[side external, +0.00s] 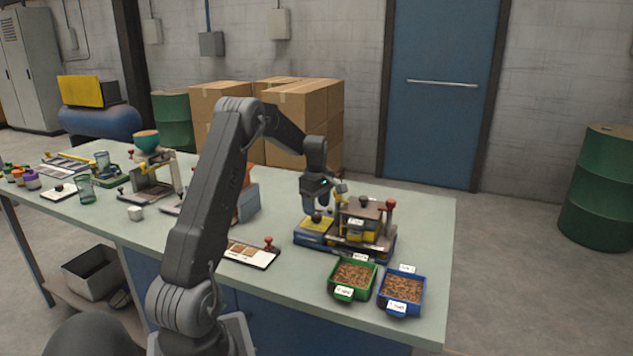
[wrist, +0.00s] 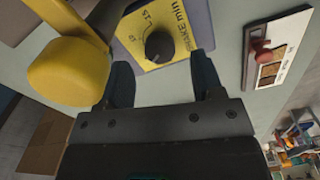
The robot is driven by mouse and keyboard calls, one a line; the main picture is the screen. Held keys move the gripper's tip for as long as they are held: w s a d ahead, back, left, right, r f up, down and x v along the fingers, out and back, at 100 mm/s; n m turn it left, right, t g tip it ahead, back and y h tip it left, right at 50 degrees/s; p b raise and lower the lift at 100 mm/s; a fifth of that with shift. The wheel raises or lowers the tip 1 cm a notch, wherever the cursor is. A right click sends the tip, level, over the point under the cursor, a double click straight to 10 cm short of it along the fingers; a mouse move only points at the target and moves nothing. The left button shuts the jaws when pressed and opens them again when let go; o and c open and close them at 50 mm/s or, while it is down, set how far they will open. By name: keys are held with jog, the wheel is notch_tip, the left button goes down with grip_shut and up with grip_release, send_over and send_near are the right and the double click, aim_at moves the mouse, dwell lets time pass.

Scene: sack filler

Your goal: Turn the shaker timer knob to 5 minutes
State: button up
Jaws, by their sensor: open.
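The shaker timer knob (wrist: 159,46) is a dark round knob on a yellow dial plate (wrist: 188,18) marked "SHAKE min", with 10 and 15 readable. Where its pointer stands is too small to tell. My gripper (wrist: 164,82) is open, its two dark fingers pointing at the dial plate with the knob between and beyond their tips, apparently not touching. In the side view my gripper (side external: 318,206) is over the left end of the shaker (side external: 350,236), close above the yellow plate (side external: 312,231). The shaker carries a yellow and dark box-like part.
A yellow arm with a rounded end (wrist: 68,72) stands close to my left finger in the wrist view. A white card with a red-knobbed stamp (wrist: 265,52) lies right. Green (side external: 353,279) and blue (side external: 402,291) trays of brown pellets sit in front of the shaker.

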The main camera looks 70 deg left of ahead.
aim_at(318, 216)
notch_tip(318, 216, up, 11)
jog(key=shift+f, duration=0.15)
dwell(0.4)
jog(key=s+d+r+m+t, duration=0.1)
jog(key=d+r+m, duration=0.25)
jog(key=d, duration=0.45)
jog(key=d+r+m+t+y, duration=0.15)
jog(key=d+m, duration=0.25)
jog(key=d, duration=0.5)
jog(key=s+d+r+m, duration=0.1)
jog(key=d+r+m, duration=0.25)
jog(key=d, duration=0.45)
jog(key=s+d+f+m+t, duration=0.1)
jog(key=s+d+f+m, duration=0.1)
jog(key=s+d+m, duration=0.4)
jog(key=s+d+f+m+t+h, duration=0.1)
jog(key=s+d+f+m+t, duration=0.1)
jog(key=s+d+m, duration=0.5)
jog(key=shift+s+d+f, duration=0.35)
jog(key=shift+s+d, duration=0.15)
jog(key=shift+d, duration=0.75)
